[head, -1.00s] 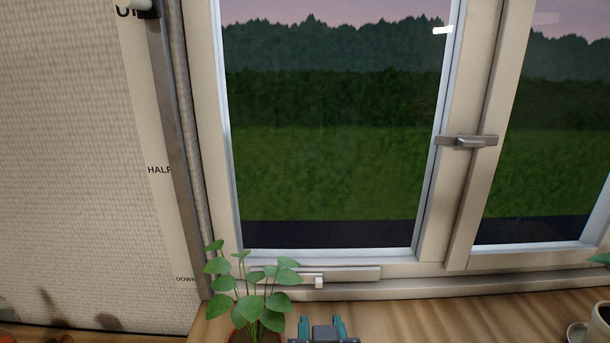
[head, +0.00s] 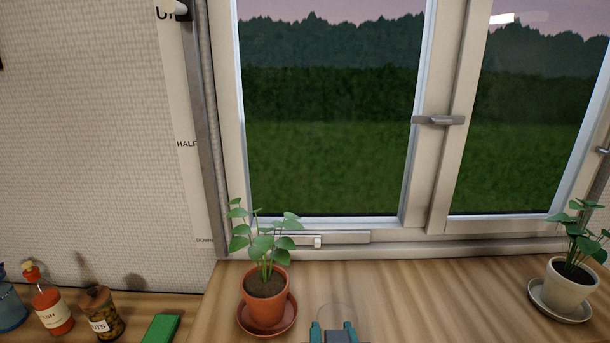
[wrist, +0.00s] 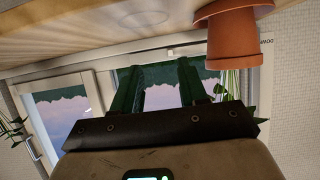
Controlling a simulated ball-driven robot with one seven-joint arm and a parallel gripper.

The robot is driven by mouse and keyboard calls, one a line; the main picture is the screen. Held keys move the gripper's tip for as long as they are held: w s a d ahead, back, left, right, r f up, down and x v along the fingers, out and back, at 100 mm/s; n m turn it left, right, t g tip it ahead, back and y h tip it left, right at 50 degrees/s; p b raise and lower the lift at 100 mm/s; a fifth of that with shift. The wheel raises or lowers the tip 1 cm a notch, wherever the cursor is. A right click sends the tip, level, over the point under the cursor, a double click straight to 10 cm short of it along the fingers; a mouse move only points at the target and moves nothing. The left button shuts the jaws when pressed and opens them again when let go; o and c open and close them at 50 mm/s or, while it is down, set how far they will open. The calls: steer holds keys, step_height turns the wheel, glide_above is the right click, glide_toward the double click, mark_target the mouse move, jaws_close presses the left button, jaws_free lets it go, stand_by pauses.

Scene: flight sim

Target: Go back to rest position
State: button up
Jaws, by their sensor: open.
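My gripper (head: 333,331) shows at the bottom edge of the head view, its two green fingers apart with nothing between them. It is over the wooden sill, in front of the window and to the right of the potted plant in the terracotta pot (head: 265,283). In the wrist view, which is upside down, my gripper (wrist: 160,85) has its fingers spread and empty. The terracotta pot (wrist: 232,35) is close by on the right there, apart from the fingers. The rest of my arm is out of view in the head view.
The window (head: 330,110) has a grey handle (head: 439,120). A second plant in a white pot (head: 566,290) stands at the right. At the left are a red bottle (head: 50,305), a nut jar (head: 100,312) and a green box (head: 161,328). The middle sill (head: 430,285) is clear.

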steer(key=s+d+f+g+h, duration=0.1)
steer(key=s+d+f+g, duration=0.35)
steer(key=d+f, duration=0.5)
steer(key=s+d+f+g, duration=0.2)
steer(key=s+d+f, duration=0.2)
steer(key=s, duration=0.4)
steer(key=s+d+f+g, duration=0.3)
steer(key=s+d+f, duration=0.2)
steer(key=s, duration=0.3)
steer(key=s+d+f+g+y, duration=0.1)
steer(key=s+d+f, duration=0.3)
steer(key=s, duration=0.4)
steer(key=shift+d+f+g, duration=0.3)
steer(key=shift+f+g, duration=0.3)
steer(key=shift+g, duration=0.05)
steer(key=shift+w, duration=0.1)
